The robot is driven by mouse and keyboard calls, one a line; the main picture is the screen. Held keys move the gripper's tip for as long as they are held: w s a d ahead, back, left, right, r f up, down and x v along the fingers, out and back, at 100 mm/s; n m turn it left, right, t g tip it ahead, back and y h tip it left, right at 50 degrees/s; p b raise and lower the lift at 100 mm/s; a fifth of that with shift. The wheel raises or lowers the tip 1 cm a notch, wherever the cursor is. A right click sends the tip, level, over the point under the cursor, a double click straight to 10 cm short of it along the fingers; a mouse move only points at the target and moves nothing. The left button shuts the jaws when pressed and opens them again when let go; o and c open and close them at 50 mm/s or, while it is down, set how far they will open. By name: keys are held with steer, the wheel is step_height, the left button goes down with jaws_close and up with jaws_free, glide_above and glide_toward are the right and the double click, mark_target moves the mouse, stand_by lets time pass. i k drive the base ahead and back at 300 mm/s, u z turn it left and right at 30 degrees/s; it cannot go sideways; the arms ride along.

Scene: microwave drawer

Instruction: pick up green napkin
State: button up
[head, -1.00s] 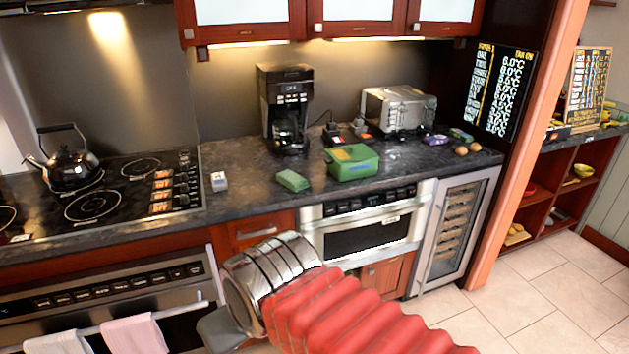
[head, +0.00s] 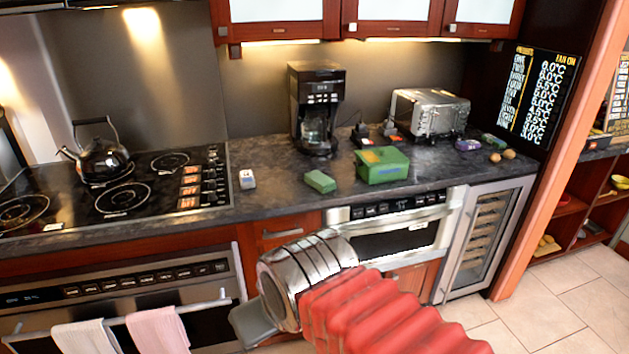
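A small green block-like item (head: 320,181), which looks like the green napkin, lies on the dark countertop (head: 270,200) near its front edge. It sits left of a larger green box (head: 382,165). My gripper (head: 252,325) is low in front of the counter, below and to the left of the green item and apart from it. Only a grey part of the gripper shows past the silver wrist; its fingertips are not clearly visible, so I cannot tell if it is open or shut.
A black coffee maker (head: 316,110) stands behind the green item. A small white box (head: 247,179) lies to its left, beside the stove (head: 120,190) with a kettle (head: 97,157). A toaster oven (head: 430,112) is at the right. Towels (head: 158,331) hang on the oven handle.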

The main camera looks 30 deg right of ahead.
mark_target(321, 182)
steer(key=i, duration=0.95)
steer(key=z, duration=0.05)
